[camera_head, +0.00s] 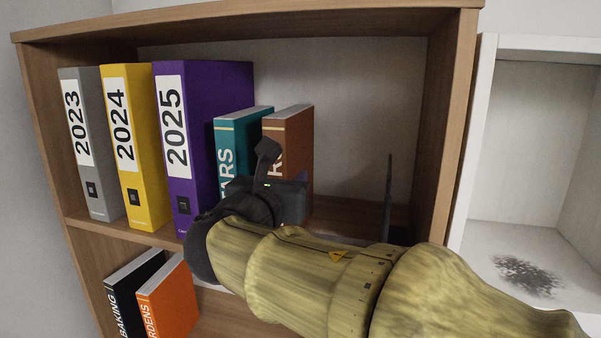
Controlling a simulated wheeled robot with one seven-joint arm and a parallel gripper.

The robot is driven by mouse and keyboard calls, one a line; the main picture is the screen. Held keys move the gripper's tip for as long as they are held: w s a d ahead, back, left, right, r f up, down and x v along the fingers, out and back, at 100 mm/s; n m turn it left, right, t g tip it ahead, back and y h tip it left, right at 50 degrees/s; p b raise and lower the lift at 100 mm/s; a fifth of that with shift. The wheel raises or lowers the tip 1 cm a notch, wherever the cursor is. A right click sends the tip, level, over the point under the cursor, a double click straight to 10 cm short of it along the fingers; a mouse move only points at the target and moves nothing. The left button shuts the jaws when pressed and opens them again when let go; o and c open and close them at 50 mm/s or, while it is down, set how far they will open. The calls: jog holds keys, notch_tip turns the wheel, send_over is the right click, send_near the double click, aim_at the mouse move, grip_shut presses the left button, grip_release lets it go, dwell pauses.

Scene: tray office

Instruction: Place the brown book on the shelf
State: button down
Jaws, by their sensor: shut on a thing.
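The brown book (295,130) stands upright on the upper shelf board (350,213), just right of the teal book (240,125). A small gap shows between their top edges. My gripper (279,165) is in front of the brown book's lower part and is shut on it. One dark fingertip lies across its spine. My gripper and wrist hide the book's lower spine and its base, so I cannot see whether it touches the board.
Grey, yellow and purple binders (205,130) stand left of the books. A thin dark upright plate (389,190) stands to the right, with free room around it. Black and orange books (170,295) are below. A white shelf unit (535,200) adjoins at right.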

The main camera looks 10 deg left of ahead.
jog(key=shift+f, duration=0.15)
jog(key=c, duration=1)
grip_release()
jog(key=shift+s, duration=0.1)
jog(key=s+b, duration=0.2)
jog(key=s, duration=0.2)
jog(key=s+b, duration=0.2)
jog(key=s, duration=0.2)
jog(key=s+a+b, duration=0.1)
jog(key=s, duration=0.3)
jog(key=shift+b, duration=0.4)
